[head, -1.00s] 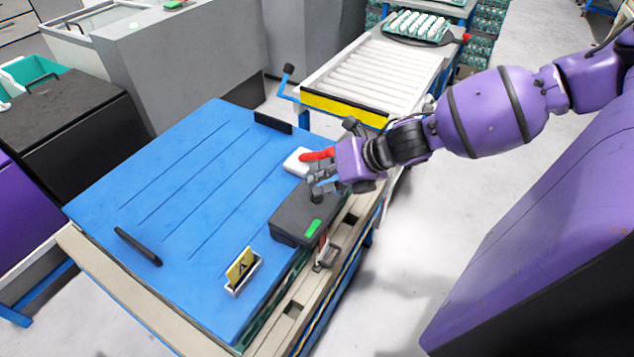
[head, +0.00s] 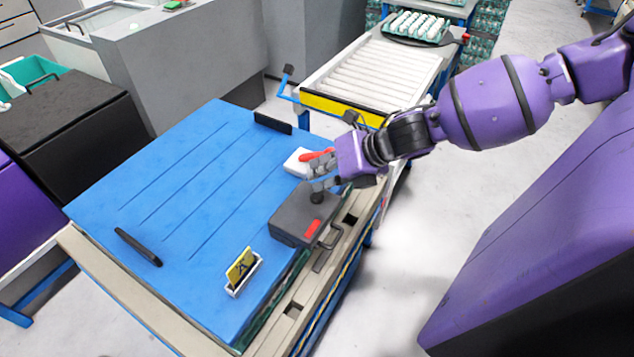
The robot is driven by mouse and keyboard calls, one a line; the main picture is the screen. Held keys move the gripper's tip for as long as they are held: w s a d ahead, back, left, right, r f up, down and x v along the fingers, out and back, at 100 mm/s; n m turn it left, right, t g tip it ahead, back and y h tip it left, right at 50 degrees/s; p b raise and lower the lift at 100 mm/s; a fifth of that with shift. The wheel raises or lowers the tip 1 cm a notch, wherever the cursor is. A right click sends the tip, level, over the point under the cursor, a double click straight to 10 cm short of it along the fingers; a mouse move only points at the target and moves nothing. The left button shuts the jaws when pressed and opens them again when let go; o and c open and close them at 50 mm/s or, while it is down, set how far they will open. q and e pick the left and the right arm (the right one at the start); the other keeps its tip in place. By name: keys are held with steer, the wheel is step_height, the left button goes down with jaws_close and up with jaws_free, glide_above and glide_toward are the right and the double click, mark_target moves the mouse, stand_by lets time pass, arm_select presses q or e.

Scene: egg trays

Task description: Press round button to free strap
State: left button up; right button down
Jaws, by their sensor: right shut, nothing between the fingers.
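A black box (head: 295,222) sits at the right edge of the blue lid (head: 190,190). A dark round button (head: 317,198) is on its top, and its indicator strip (head: 312,231) is red. My right gripper (head: 319,192) is shut and empty, with its fingertips pointing down at the button. They appear to be on or just above it; contact cannot be told. A metal loop (head: 332,238) stands out at the box's right side; the strap cannot be made out clearly. My left gripper is not in view.
A white block with a red part (head: 296,162) lies close behind my right gripper. A yellow warning sign (head: 241,268) stands at the lid's front. Black handles (head: 138,246) are on the lid. A roller conveyor (head: 375,68) stands behind.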

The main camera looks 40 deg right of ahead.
step_height(320, 180, up, 2)
steer(key=shift+r, duration=0.15)
steer(key=shift+r+b, duration=0.45)
steer(key=shift+r, duration=0.9)
